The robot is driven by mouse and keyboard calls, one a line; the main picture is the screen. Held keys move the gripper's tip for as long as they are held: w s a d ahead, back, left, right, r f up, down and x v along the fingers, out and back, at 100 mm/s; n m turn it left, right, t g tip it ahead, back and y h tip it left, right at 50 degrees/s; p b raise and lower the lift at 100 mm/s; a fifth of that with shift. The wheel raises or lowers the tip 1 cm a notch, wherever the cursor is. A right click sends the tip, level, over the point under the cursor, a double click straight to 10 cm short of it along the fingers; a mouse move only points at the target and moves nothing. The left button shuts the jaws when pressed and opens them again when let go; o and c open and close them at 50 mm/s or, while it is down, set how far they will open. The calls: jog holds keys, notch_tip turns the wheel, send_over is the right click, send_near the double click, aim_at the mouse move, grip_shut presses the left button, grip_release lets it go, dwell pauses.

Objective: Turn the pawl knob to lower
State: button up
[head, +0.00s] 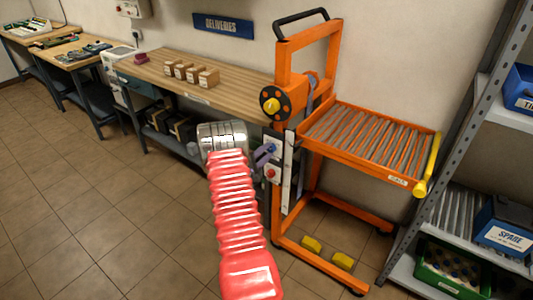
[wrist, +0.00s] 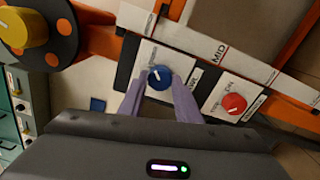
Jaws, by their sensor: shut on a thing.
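The blue knob (wrist: 160,77) sits on a white plate on the orange lift's control panel; its small label is partly covered and too blurred to read surely as the pawl. A white pointer mark on it points up and left in the wrist view. My gripper (wrist: 158,86) has its two purple fingers on either side of this knob and is shut on it. In the head view, my gripper (head: 264,153) is at the panel on the lift's left post. A red knob (wrist: 234,103) on a second white plate is right of the fingers and also shows in the head view (head: 271,174).
The orange lift (head: 283,70) carries a roller deck (head: 365,140) and a black-and-yellow handwheel (head: 270,103) above the panel. A workbench (head: 215,91) with several small boxes stands behind. A metal shelf (head: 455,130) stands right. The tiled floor at left is clear.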

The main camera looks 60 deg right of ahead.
jog(key=shift+s+f, duration=0.1)
jog(key=shift+f, duration=0.05)
jog(key=o, duration=1.1)
jog(key=shift+c, duration=0.2)
jog(key=w+a, duration=0.2)
jog(key=a, duration=1.1)
jog(key=shift+w+a, duration=0.15)
jog(key=shift+a, duration=0.2)
